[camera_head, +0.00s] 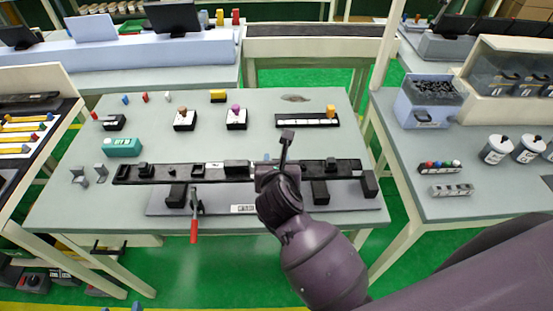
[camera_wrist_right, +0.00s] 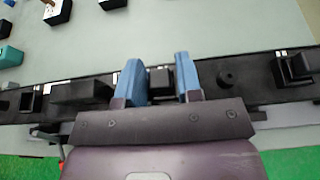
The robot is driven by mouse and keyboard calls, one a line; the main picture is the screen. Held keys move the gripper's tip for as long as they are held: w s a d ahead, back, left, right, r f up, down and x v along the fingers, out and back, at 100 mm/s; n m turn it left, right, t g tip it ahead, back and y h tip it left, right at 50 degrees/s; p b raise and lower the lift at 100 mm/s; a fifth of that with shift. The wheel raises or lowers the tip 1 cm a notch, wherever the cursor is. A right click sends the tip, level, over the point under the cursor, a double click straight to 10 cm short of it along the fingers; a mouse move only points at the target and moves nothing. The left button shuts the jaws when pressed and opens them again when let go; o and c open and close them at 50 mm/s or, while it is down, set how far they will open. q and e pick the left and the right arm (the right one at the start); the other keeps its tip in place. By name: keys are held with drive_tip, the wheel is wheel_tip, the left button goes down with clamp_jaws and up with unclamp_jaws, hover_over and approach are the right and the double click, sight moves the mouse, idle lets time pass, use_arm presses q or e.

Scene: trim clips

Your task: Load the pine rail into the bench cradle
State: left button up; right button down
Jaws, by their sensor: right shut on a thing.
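A long black rail (camera_head: 215,171) with several black blocks along it spans the bench from left to right; no pine-coloured rail shows. The bench cradle (camera_head: 280,206) has a grey base with black supports (camera_head: 320,191) and a red-handled lever (camera_head: 194,230). The rail is just behind or over the supports; I cannot tell whether it touches them. My right gripper (camera_head: 268,163) is at the rail's middle. In the right wrist view its blue fingers (camera_wrist_right: 160,78) straddle a small black block (camera_wrist_right: 160,84) on the rail, shut on it. My left gripper is not in view.
Behind the rail are a teal box (camera_head: 122,147), small trays with knobs (camera_head: 236,119) and a black strip (camera_head: 306,121). Grey clips (camera_head: 81,177) stand at the left. A side table (camera_head: 450,205) with canisters is at the right. The bench between has free room.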

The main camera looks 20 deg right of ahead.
drive_tip(key=shift+f+b, duration=0.3)
drive_tip(key=shift+f, duration=0.35)
use_arm(q)
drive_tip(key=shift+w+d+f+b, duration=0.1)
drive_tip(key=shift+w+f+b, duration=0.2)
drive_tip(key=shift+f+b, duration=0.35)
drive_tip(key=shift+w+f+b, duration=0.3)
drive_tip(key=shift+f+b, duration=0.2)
drive_tip(key=shift+b, duration=0.2)
use_arm(e)
drive_tip(key=shift+f, duration=2.35)
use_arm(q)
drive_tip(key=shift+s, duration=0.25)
use_arm(e)
drive_tip(key=shift+d, duration=0.15)
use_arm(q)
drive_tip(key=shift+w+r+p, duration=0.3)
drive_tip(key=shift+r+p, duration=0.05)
use_arm(e)
drive_tip(key=shift+s+d+f, duration=0.1)
drive_tip(key=shift+s+d, duration=0.15)
drive_tip(key=shift+d, duration=0.4)
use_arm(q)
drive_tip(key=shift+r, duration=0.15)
use_arm(e)
drive_tip(key=shift+d, duration=0.25)
